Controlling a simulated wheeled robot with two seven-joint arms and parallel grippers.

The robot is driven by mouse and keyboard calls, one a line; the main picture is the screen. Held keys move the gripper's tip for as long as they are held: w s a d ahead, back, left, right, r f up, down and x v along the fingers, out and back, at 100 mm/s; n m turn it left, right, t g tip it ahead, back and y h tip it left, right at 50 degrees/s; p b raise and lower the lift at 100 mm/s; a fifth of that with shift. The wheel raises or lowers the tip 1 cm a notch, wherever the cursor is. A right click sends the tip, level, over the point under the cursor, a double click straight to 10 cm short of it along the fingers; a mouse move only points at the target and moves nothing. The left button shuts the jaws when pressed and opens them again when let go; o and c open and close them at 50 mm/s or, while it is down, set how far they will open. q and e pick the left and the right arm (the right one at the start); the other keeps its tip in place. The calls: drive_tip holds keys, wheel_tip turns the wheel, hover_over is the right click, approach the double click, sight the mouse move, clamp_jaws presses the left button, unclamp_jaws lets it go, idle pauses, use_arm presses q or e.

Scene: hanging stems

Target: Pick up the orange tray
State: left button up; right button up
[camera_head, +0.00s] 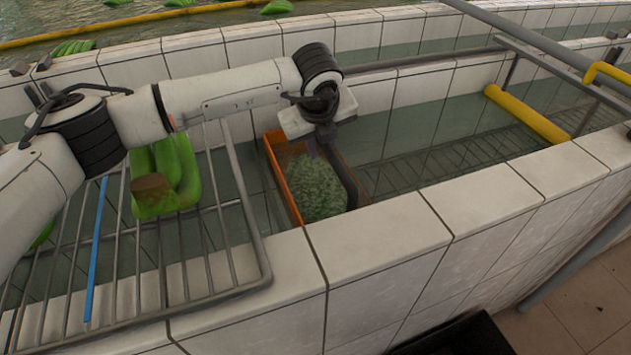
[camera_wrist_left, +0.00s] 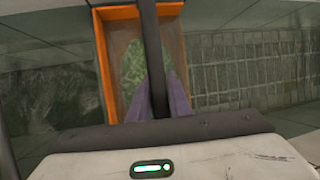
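The orange tray (camera_head: 282,178) sits low in the tiled trough, holding a heap of green leafy bits. A dark bar (camera_head: 345,180) arches over it like a handle. My left gripper (camera_head: 318,148) is above the tray at this bar. In the left wrist view, its purple fingers (camera_wrist_left: 160,92) lie on either side of the dark bar (camera_wrist_left: 150,35), close to it. Whether they press on it I cannot tell. The tray's orange rim (camera_wrist_left: 103,60) shows beyond the fingers. My right gripper is in neither view.
A metal rack (camera_head: 262,250) with green bananas (camera_head: 178,172) and a blue strip (camera_head: 96,250) lies left of the tray. Tiled trough walls (camera_head: 380,240) enclose it in front and behind. A yellow bar (camera_head: 528,113) and grey pipes are at right.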

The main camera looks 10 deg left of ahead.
use_arm(q)
clamp_jaws()
drive_tip(key=shift+r, duration=0.1)
idle(1.1)
drive_tip(key=shift+r, duration=0.1)
wheel_tip(320, 180, up, 18)
drive_tip(key=b, duration=0.1)
idle(0.4)
drive_tip(key=shift+c, duration=0.3)
unclamp_jaws()
clamp_jaws()
idle(0.8)
